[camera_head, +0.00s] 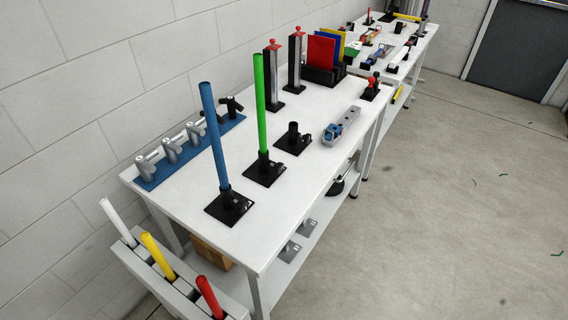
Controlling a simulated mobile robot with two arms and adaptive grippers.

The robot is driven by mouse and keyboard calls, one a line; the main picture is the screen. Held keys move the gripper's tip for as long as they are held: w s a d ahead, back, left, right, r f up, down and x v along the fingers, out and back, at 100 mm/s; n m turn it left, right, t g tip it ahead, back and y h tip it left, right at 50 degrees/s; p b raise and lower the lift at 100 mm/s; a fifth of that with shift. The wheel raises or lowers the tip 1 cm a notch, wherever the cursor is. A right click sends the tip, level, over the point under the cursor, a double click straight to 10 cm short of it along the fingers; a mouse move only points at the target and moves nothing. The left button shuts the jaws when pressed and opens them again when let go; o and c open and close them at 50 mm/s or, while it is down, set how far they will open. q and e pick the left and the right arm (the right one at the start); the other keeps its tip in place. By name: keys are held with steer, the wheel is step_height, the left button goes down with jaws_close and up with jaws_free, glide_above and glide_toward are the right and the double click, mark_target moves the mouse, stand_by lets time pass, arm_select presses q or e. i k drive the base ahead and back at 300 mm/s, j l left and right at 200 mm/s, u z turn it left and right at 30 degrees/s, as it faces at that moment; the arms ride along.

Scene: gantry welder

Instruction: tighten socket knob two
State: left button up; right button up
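Three black sockets on square bases stand in a row on the white table. The nearest socket (231,205) holds an upright, slightly tilted blue rod (212,130). The middle socket (264,170) holds an upright green rod (262,100). The farthest socket (293,138) is empty. Small dark knobs seem to sit at the sides of the sockets, but they are too small to tell whether they are tight. No labels show which socket is number two. Neither of my grippers is in view.
A blue plate with grey clamps (185,145) lies along the wall side. A grey and blue tool (340,126) lies right of the empty socket. A grey rack (170,270) at front left holds white, yellow and red rods. The floor to the right (450,220) is mostly clear.

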mark_target(279, 167)
steer(key=i+l, duration=0.1)
steer(key=l, duration=0.25)
steer(key=i+l, duration=0.15)
steer(key=l, duration=0.25)
steer(key=i+l+u, duration=0.1)
steer(key=l, duration=0.25)
steer(key=i+l, duration=0.1)
steer(key=l, duration=0.25)
